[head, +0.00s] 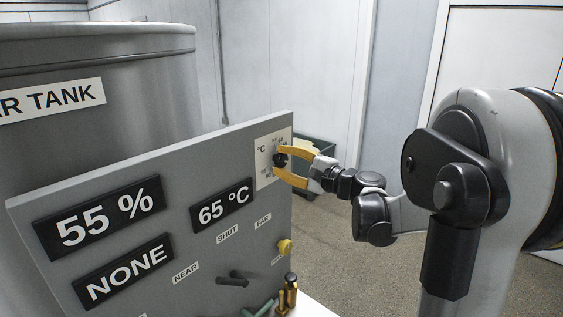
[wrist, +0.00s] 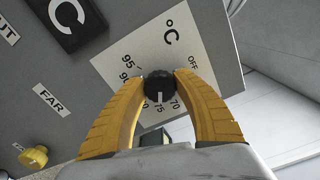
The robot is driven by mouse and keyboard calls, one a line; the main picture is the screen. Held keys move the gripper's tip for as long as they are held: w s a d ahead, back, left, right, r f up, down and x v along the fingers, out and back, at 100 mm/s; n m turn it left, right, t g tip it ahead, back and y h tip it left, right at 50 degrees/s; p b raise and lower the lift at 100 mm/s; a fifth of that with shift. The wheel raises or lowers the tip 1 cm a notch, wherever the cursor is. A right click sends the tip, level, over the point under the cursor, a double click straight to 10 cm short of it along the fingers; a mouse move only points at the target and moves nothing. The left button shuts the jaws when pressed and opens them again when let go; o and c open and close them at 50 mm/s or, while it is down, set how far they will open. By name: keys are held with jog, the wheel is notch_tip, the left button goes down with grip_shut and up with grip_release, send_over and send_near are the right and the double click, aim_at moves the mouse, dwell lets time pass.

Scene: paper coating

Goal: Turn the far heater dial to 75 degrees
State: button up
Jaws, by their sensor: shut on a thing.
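The heater dial is a black knob (head: 280,160) on a white °C scale plate (head: 265,165) at the upper right of the grey panel. In the wrist view the knob (wrist: 158,82) carries a white pointer mark that points down to about the 75 label, beside 70. My gripper (head: 279,161) has its yellow fingers shut on the knob, one on each side. In the wrist view both fingertips (wrist: 159,86) touch it. Part of the scale is hidden behind the knob and fingers.
The panel (head: 165,175) has displays reading 55 % (head: 98,216), 65 °C (head: 223,205) and NONE (head: 124,271). Below are NEAR, SHUT and FAR labels, a black handle (head: 233,279) and a yellow knob (head: 285,246). A grey tank (head: 120,100) stands behind. Open floor lies right.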

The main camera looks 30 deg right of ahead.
dwell(0.5)
jog(key=o, duration=1.2)
jog(key=shift+a, duration=0.1)
jog(key=v, duration=1.2)
jog(key=shift+r, duration=0.1)
